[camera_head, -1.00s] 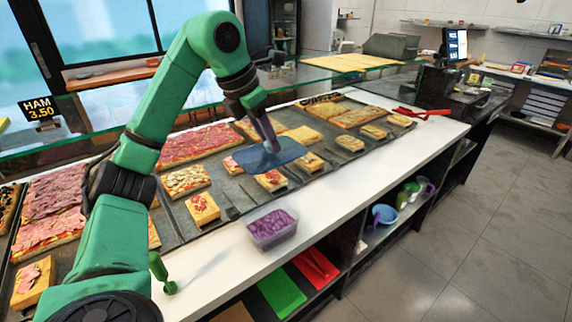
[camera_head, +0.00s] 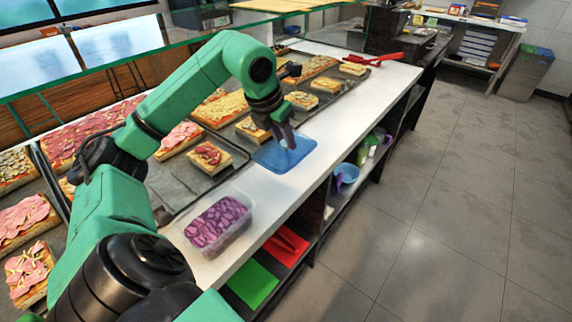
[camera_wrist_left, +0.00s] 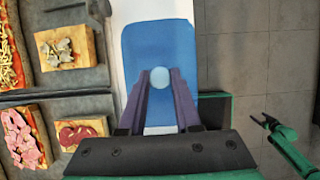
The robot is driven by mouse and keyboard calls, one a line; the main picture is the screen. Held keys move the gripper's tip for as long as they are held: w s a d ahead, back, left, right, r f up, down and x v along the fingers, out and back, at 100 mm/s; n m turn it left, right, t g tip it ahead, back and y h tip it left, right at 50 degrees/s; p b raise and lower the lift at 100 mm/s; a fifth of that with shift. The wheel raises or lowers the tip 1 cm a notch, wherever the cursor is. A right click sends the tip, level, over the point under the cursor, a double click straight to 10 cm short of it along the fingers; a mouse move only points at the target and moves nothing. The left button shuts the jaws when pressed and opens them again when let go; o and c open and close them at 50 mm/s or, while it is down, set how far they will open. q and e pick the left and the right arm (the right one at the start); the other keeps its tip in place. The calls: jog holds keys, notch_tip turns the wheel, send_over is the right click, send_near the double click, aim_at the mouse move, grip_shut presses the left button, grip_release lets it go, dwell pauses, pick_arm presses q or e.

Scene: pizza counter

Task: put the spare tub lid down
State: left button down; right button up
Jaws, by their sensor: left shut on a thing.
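The spare tub lid (camera_head: 272,157) is a flat, translucent blue sheet with rounded corners. My left gripper (camera_head: 290,143) is shut on it and holds it over the white front strip of the counter. In the left wrist view the lid (camera_wrist_left: 158,50) extends ahead of the purple fingers, with a round light-blue knob between their tips. I cannot tell whether it touches the counter. A clear tub of purple onion (camera_head: 218,225) stands on the strip, nearer to me. My right gripper (camera_wrist_left: 262,121) shows small at the right of the left wrist view, empty, its dark fingers apart.
Trays of pizza slices (camera_head: 208,157) lie left of the white strip (camera_head: 345,100). Red tongs (camera_head: 375,58) rest at its far end. The shelf below holds a blue bowl (camera_head: 346,174), a green board (camera_head: 250,284) and a red one (camera_head: 286,246). Open floor lies right.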

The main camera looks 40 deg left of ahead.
aim_at(281, 154)
pick_arm(q)
notch_tip(281, 154, down, 7)
jog(key=shift+r+b, duration=0.15)
jog(key=shift+b, duration=0.35)
jog(key=shift+f, duration=0.3)
jog(key=shift+w+a, duration=0.1)
jog(key=shift+a, duration=0.05)
pick_arm(e)
jog(key=shift+w+a+f, duration=0.25)
jog(key=shift+a+f, duration=0.25)
jog(key=shift+w+a+f, duration=0.2)
jog(key=shift+a+f, duration=0.25)
pick_arm(q)
jog(key=shift+f, duration=0.2)
pick_arm(e)
jog(key=shift+f, duration=0.1)
pick_arm(q)
jog(key=c, duration=0.6)
grip_release()
pick_arm(e)
jog(key=shift+d, duration=0.35)
